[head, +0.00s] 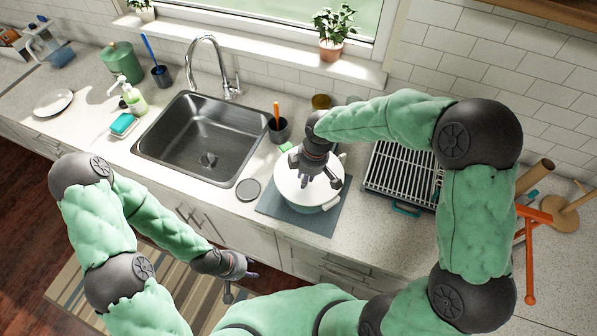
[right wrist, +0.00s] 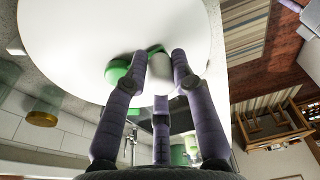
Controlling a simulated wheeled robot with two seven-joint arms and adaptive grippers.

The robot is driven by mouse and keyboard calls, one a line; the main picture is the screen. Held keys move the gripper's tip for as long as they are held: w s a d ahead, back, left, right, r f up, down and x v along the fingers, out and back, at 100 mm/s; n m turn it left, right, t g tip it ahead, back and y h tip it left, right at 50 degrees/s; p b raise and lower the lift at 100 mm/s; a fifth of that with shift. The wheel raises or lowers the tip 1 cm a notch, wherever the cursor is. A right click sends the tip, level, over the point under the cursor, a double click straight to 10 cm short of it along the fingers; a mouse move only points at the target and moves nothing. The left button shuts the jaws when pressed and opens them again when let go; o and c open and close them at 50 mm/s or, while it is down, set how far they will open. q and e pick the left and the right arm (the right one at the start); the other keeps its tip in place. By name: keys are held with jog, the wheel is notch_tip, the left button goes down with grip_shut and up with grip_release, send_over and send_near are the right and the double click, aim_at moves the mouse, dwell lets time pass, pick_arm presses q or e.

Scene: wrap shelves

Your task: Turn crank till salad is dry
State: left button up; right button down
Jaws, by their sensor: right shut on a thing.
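The salad spinner (head: 294,188) has a white lid and stands on a grey-blue mat (head: 268,210) right of the sink. My right gripper (head: 308,182) reaches down over the lid and covers part of it. In the right wrist view its fingers (right wrist: 160,75) are shut on the white crank knob (right wrist: 160,70), close to the broad white lid (right wrist: 70,40). A green part shows behind the knob. The salad inside is hidden. My left gripper (head: 245,275) hangs low in front of the counter, away from the spinner; its finger opening is too small to tell.
The steel sink (head: 190,140) lies left of the spinner. A dish rack (head: 400,178) stands close on the right, and a dark cup (head: 279,130) with an orange handle stands behind. A round grey disc (head: 248,189) lies between sink and mat.

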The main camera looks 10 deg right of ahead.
jog(key=shift+s+d+r, duration=0.1)
jog(key=shift+s, duration=0.15)
jog(key=c, duration=1)
grip_release()
jog(key=shift+o, duration=0.2)
jog(key=shift+r+p, duration=2.9)
jog(key=shift+r, duration=1.1)
